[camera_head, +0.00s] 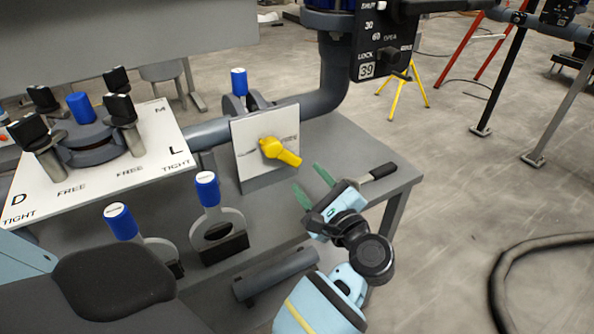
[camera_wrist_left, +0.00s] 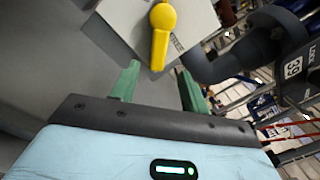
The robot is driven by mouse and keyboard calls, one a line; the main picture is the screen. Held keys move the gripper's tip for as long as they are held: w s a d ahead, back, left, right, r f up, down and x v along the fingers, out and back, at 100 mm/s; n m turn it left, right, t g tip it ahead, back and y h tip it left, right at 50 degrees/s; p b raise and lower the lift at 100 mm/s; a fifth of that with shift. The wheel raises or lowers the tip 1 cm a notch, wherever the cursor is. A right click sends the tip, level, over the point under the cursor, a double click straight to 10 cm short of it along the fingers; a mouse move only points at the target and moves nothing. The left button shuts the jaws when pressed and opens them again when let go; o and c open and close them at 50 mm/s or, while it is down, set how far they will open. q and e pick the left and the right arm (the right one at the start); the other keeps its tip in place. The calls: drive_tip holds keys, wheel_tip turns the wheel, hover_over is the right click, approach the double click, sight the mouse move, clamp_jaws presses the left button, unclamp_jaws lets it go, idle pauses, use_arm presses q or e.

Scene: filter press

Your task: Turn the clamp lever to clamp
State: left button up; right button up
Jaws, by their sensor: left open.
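The yellow clamp lever (camera_head: 280,150) is mounted on an upright white plate (camera_head: 243,165) with small lettering that is hard to read, partly covered by the lever. Its handle points right and slightly down in the head view. In the left wrist view the lever (camera_wrist_left: 161,30) hangs downward, its tip near the gap between the green fingertips. My left gripper (camera_head: 312,184) is open and empty, just below and right of the handle's end in the head view. No clear contact with the lever shows. My right gripper is not in view.
Blue-topped handles (camera_head: 207,190) stand left of the lever plate. A white panel (camera_head: 75,190) with black knobs lies at the far left. A black-handled bar (camera_head: 380,172) lies near the table's right edge. A dark pipe (camera_head: 335,75) and a labelled box (camera_head: 385,40) stand behind.

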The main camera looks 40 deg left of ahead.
sight(293, 161)
use_arm(q)
drive_tip(key=shift+w+d+n+g, duration=0.15)
drive_tip(key=shift+n+g, duration=0.25)
drive_tip(key=shift+n, duration=0.3)
drive_tip(key=shift+p+x, duration=0.7)
drive_tip(key=shift+x, duration=3.25)
drive_tip(key=shift+f, duration=0.1)
clamp_jaws()
